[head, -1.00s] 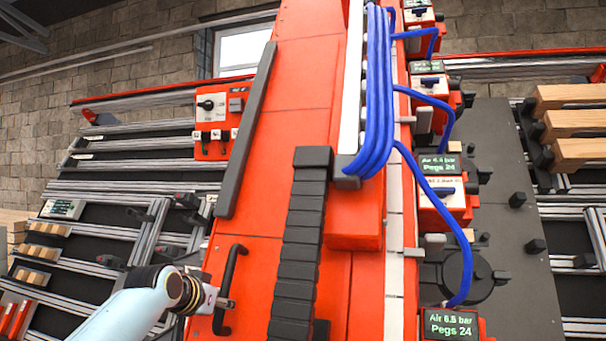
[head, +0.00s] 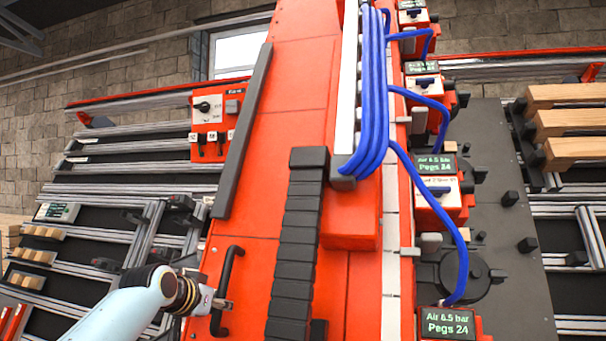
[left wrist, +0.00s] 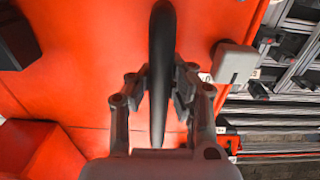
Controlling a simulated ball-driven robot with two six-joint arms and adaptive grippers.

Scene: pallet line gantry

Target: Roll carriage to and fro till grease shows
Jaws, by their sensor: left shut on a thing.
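The large red carriage body (head: 277,204) runs up the middle of the head view, with a black bar handle (head: 235,257) on its lower left face. My left gripper (head: 222,303) is at the lower part of this handle. In the left wrist view the dark handle (left wrist: 161,35) stands between the two fingers of my left gripper (left wrist: 160,88), which are shut on it. A pale guide strip (head: 391,235) runs beside the red body. I cannot make out any grease on it. My right gripper is out of view.
A black cable chain (head: 297,240) and blue hoses (head: 374,100) run along the red body. Valve units with green screens (head: 447,323) line its right side. A control box (head: 208,110) and metal conveyor frames are at left. Wooden blocks (head: 566,122) lie at right.

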